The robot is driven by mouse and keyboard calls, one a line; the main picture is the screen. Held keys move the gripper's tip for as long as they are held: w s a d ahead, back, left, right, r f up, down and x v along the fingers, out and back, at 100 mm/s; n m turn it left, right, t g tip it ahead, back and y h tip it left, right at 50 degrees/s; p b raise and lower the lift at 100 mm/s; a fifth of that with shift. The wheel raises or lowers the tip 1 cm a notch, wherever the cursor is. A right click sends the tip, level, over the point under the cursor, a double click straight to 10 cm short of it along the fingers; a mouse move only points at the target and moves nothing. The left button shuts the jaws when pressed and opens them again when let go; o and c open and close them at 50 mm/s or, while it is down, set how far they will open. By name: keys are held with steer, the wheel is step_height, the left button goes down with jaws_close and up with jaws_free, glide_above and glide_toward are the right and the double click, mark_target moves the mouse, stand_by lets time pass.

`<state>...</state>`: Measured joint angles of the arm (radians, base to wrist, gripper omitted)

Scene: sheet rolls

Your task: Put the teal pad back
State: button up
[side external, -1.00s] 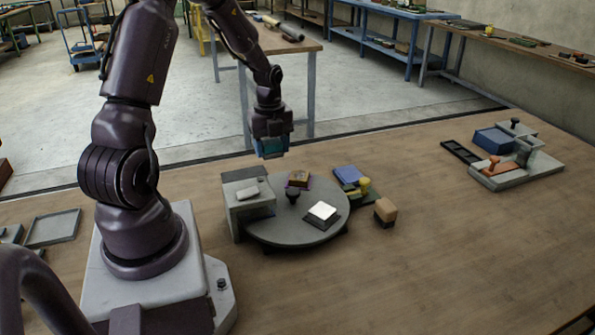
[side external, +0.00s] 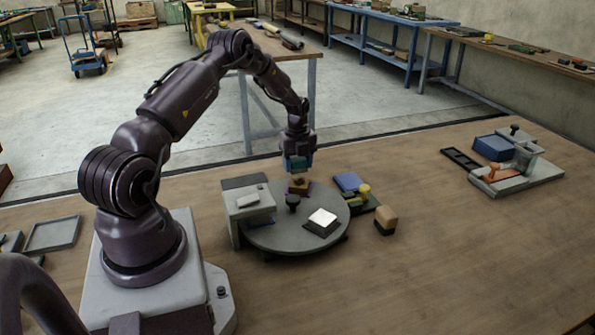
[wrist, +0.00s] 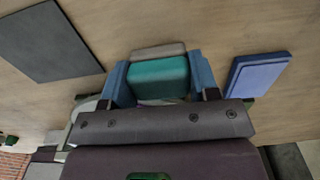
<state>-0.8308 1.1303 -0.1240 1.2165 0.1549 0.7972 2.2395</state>
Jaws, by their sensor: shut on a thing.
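My gripper (side external: 298,165) is shut on the teal pad (wrist: 160,72), which sits between its two blue fingers in the wrist view. A tan-grey layer shows along the pad's far edge. In the side view the fingers hang just above a brown block on a purple base (side external: 299,187), at the back of the grey round table (side external: 270,236). The gap between them is small, and I cannot tell whether they touch. The pad is hard to tell from the blue fingers in the side view.
A grey box (side external: 245,204) stands at the round table's left. A black knob (side external: 292,202) and a white-topped block (side external: 322,218) are on the table. A blue pad (side external: 348,181), a yellow-knobbed piece (side external: 363,189) and a wooden block (side external: 385,220) lie right. Open wood lies beyond.

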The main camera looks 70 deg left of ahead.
mark_target(298, 171)
steer(key=shift+f, duration=1.4)
steer(key=shift+f, duration=0.1)
steer(key=o, duration=1)
steer(key=shift+c, duration=0.2)
